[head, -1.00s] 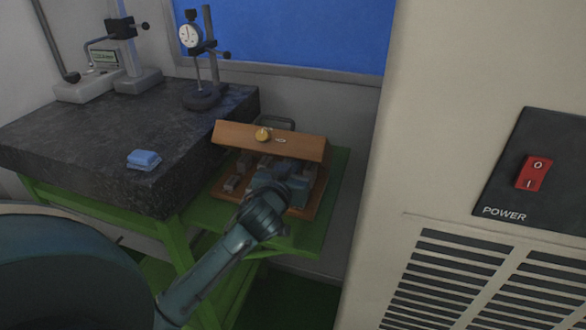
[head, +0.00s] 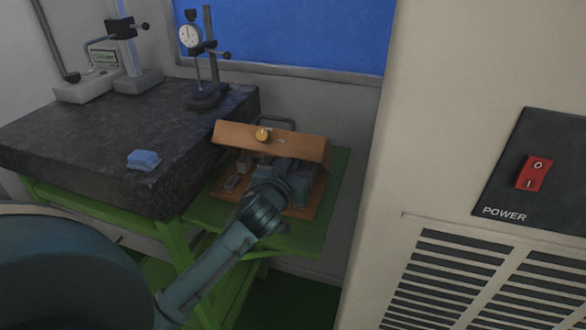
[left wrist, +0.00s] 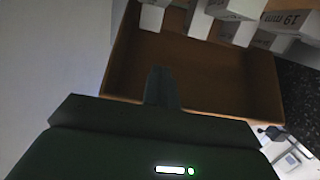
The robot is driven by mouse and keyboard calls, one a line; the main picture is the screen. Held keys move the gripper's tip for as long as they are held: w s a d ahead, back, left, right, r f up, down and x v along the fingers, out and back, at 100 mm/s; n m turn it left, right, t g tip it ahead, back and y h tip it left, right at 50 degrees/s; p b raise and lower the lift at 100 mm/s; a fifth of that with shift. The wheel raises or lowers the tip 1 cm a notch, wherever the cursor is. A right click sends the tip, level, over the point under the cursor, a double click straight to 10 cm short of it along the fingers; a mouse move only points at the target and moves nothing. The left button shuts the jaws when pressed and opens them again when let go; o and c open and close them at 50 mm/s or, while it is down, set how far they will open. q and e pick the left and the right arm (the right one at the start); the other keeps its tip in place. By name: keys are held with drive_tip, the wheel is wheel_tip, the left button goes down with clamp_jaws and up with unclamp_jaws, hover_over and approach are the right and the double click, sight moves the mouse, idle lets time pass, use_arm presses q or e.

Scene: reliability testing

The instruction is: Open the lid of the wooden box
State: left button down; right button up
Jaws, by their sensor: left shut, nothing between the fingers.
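The wooden box (head: 302,212) sits on a green shelf, with grey blocks inside. Its orange-brown lid (head: 300,146) is raised at a slant, with a round yellow knob (head: 263,134) on its face. My left gripper (head: 292,172) reaches in at the front opening, under the lid's lower right part; its fingertips are hidden there in the head view. In the left wrist view the closed fingers (left wrist: 160,76) show against brown wood (left wrist: 200,70) with raised edges, holding nothing. Whether they touch the lid I cannot tell. My right gripper is not in view.
A dark stone slab (head: 80,140) on a green stand lies left of the box, bearing a blue block (head: 144,160) and a dial gauge stand (head: 202,98). A beige cabinet (head: 440,90) with a red power switch stands close on the right.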

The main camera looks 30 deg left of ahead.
sight(297, 137)
use_arm(q)
drive_tip(key=shift+w+r, duration=0.1)
drive_tip(key=shift+r, duration=1.85)
drive_tip(key=shift+w+a+r, duration=0.1)
drive_tip(key=shift+w, duration=0.05)
drive_tip(key=shift+w+a+r, duration=0.35)
drive_tip(key=shift+w+a, duration=0.1)
drive_tip(key=shift+w, duration=1.4)
drive_tip(key=shift+w+a+r, duration=0.35)
drive_tip(key=shift+w+a, duration=0.05)
drive_tip(key=shift+w, duration=1.5)
drive_tip(key=shift+w+a+r, duration=0.35)
drive_tip(key=shift+w+a, duration=0.1)
drive_tip(key=shift+w, duration=1.4)
drive_tip(key=v, duration=0.3)
drive_tip(key=f+v, duration=0.1)
drive_tip(key=v, duration=0.6)
drive_tip(key=shift+s+f, duration=0.15)
drive_tip(key=shift+f, duration=0.2)
